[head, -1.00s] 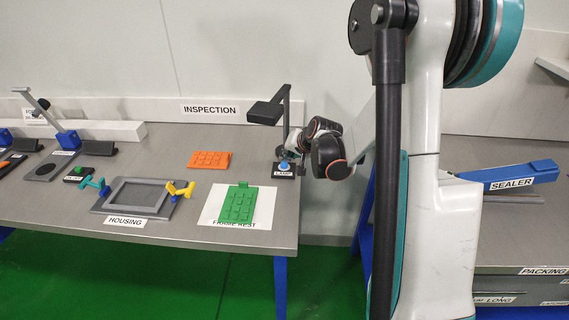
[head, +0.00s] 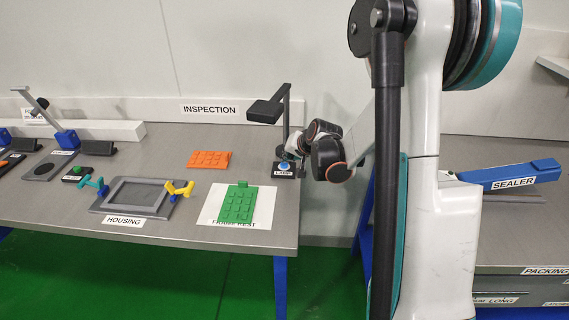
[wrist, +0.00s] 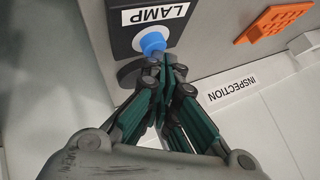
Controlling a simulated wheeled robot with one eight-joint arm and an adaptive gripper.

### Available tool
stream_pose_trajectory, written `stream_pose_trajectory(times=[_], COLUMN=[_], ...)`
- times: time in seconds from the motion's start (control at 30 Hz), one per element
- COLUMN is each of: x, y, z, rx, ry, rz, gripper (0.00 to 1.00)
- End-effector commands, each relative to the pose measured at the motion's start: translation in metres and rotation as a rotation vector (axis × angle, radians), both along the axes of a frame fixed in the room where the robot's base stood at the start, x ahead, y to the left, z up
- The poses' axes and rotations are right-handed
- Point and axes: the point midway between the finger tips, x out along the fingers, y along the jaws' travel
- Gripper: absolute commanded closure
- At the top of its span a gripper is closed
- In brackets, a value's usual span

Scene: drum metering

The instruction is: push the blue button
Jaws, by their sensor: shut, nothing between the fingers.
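The blue button (head: 284,166) sits on a small black box labelled LAMP at the right end of the inspection table. In the wrist view the blue button (wrist: 152,42) is at the upper middle, on its black box (wrist: 128,22). My gripper (wrist: 163,62) is shut and empty, its fingertips at the button's lower edge in that view. I cannot tell whether they touch it. In the head view my gripper (head: 297,150) is small and partly hidden by my wrist, just behind and right of the button.
A black lamp (head: 268,108) on a post stands behind the box. An orange panel (head: 209,159), a green panel (head: 239,204) on a white sheet and a grey housing (head: 106,197) lie further left. A green button (head: 77,170) is at far left.

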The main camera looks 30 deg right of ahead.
Motion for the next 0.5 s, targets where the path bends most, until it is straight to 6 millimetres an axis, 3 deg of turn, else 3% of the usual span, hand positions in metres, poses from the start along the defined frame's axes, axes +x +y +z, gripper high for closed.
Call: stream_pose_trajectory(times=[0.5], x=[0.0], y=[0.0], z=[0.01], rx=[0.0], ry=[0.0], rz=[0.0], gripper=[1.0])
